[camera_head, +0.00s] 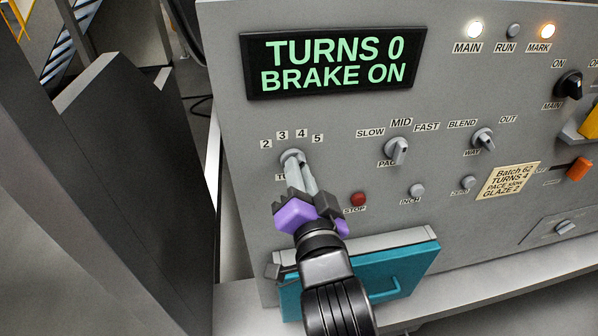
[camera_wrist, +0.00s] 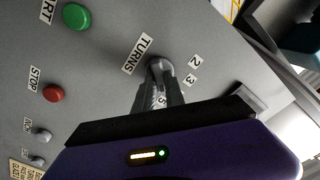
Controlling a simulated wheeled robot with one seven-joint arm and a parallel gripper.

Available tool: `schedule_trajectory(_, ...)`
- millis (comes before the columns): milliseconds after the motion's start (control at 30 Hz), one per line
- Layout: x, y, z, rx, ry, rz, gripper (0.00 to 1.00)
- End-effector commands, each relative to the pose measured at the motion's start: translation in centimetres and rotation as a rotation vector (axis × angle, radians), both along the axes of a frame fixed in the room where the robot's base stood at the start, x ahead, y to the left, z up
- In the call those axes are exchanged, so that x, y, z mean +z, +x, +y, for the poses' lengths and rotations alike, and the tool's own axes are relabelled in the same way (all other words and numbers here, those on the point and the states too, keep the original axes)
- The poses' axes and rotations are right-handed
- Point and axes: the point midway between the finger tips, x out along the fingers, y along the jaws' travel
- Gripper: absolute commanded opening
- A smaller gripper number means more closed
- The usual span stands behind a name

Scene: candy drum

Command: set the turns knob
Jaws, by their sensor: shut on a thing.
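The turns knob (camera_head: 291,157) is on the grey panel at left, under the numbers 2, 3, 4 and 5. My gripper (camera_head: 301,180) is at the knob with its fingers shut on it. The fingers hide most of the knob, so I cannot tell which number it points to. In the wrist view the knob (camera_wrist: 160,66) shows at the fingertips, beside the TURNS label (camera_wrist: 140,54). The display (camera_head: 333,63) reads TURNS 0, BRAKE ON. The batch card (camera_head: 508,180) reads TURNS 4, PACE slow, GLAZE 2.
The pace knob (camera_head: 396,151) and way knob (camera_head: 484,139) are to the right. The red stop button (camera_head: 358,199) sits close to my gripper's right. A green button (camera_wrist: 76,17) shows in the wrist view. A teal drawer or door (camera_head: 405,268) juts out below. MAIN and MARK lamps are lit.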

Motion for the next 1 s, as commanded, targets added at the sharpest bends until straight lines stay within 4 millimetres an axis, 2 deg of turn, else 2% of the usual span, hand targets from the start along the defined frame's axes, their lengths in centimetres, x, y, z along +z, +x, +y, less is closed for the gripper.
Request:
schedule_trajectory(600, 0.09, -0.02, 0.05, -0.002, -0.368, -0.103, 0.0)
schedule_trajectory(1000, 0.02, -0.07, 0.15, -0.001, -0.445, -0.126, 0.0)
